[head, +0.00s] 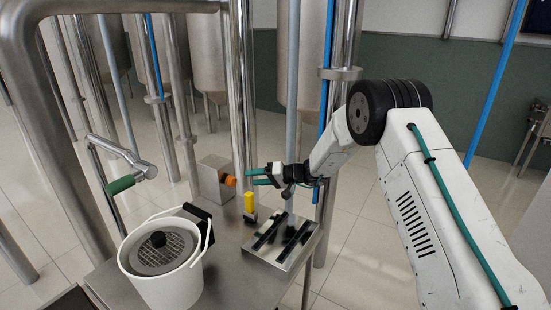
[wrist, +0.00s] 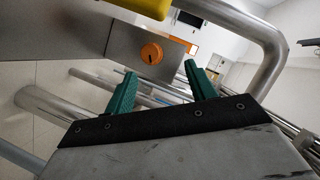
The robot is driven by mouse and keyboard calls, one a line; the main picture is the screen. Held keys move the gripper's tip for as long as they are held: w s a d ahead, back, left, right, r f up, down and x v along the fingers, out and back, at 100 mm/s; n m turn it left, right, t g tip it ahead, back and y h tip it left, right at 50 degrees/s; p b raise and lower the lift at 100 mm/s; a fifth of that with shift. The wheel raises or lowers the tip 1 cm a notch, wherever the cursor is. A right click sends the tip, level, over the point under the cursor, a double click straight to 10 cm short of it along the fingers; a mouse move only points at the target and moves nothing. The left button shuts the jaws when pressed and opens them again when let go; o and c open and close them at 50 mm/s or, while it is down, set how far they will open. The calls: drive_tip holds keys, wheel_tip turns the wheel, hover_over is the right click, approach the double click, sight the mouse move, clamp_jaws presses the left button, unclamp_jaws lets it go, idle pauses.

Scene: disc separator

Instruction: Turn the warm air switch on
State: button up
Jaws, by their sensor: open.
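An orange rotary knob (head: 230,180), the only switch I can make out, sits on the side of a metal box (head: 211,180) on the steel table. In the wrist view the knob (wrist: 151,53) is round with a small dark mark, on a brushed metal face (wrist: 130,38). Its label, if any, cannot be read. My gripper (head: 252,177) has teal fingers and is just right of the knob, pointing at it. In the wrist view my gripper (wrist: 160,72) is open and empty, with the knob ahead between its fingertips and apart from them.
A yellow block (head: 249,202) stands just below my gripper. A metal tray with black bars (head: 283,243) lies to its right. A white bucket (head: 163,281) with a mesh disc stands front left. A green-handled crank (head: 121,184) and steel pipes (head: 243,80) surround the table.

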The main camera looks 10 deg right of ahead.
drive_tip(key=s+d+r+g+h, duration=0.1)
drive_tip(key=s+d+r+g, duration=0.1)
drive_tip(key=s+r, duration=0.6)
drive_tip(key=s+d+r+n+g+h, duration=0.1)
drive_tip(key=s+d+r+g+h, duration=0.1)
drive_tip(key=s+r, duration=0.7)
drive_tip(key=shift+s+d+r+h, duration=0.2)
drive_tip(key=shift+s+d+h, duration=0.1)
drive_tip(key=shift+s, duration=0.35)
